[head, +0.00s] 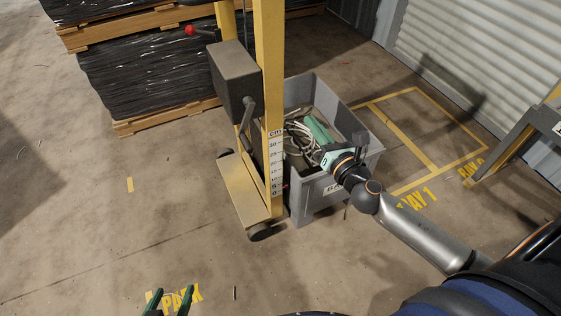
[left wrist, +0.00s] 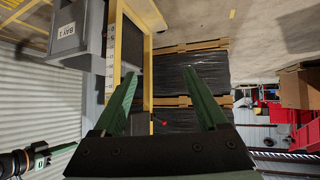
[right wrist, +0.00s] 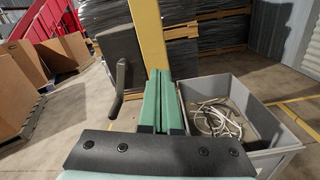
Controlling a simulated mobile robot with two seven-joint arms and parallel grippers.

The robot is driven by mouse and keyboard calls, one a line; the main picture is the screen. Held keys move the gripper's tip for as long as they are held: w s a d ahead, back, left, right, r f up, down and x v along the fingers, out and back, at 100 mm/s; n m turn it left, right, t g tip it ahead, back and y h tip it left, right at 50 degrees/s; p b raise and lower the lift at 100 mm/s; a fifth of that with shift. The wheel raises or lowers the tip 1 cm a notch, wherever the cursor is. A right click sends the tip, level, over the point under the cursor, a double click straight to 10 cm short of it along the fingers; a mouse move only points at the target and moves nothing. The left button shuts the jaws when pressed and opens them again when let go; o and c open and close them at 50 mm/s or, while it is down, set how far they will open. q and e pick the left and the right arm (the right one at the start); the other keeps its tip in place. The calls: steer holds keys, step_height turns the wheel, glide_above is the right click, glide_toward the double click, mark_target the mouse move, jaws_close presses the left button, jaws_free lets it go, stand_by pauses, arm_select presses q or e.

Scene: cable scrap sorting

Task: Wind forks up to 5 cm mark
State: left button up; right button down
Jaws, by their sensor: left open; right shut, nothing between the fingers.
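The yellow stacker mast (head: 270,80) stands at centre in the head view. Its white cm scale (head: 274,165) runs from 0 at the bottom to 30. A grey winch box (head: 234,78) sits on the mast, with a crank handle (head: 247,116) hanging down. The crank also shows in the right wrist view (right wrist: 118,88). I cannot make out the forks or a height pointer. My right gripper (head: 317,129) is shut and empty over the grey bin, right of the mast and apart from the crank. My left gripper (head: 169,302) is open and empty, low at the front.
The grey bin (head: 325,200) beside the mast holds loose cables (head: 297,137). Black-wrapped pallet stacks (head: 150,75) stand behind. Yellow bay markings (head: 405,140) are on the floor at right, before a corrugated wall. The floor left of the stacker is clear.

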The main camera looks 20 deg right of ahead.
steer(key=s+a+f+m+b, duration=0.1)
steer(key=a+f+m+b, duration=0.4)
steer(key=m, duration=0.9)
steer(key=a+f+m+b, duration=0.4)
steer(key=f+m, duration=0.3)
steer(key=m, duration=0.7)
arm_select(q)
steer(key=w+r+m+t+h, duration=0.1)
steer(key=w+r+t, duration=0.2)
steer(key=r, duration=0.3)
steer(key=w+r+m+t+h, duration=0.1)
steer(key=w+r+t, duration=0.2)
steer(key=r+t, duration=0.2)
steer(key=shift+a+r+m, duration=0.3)
steer(key=shift+a+r, duration=0.15)
steer(key=shift+r, duration=0.45)
arm_select(e)
steer(key=w, duration=0.8)
steer(key=shift+w+a, duration=0.25)
steer(key=shift+w, duration=0.15)
arm_select(q)
steer(key=shift+w, duration=0.1)
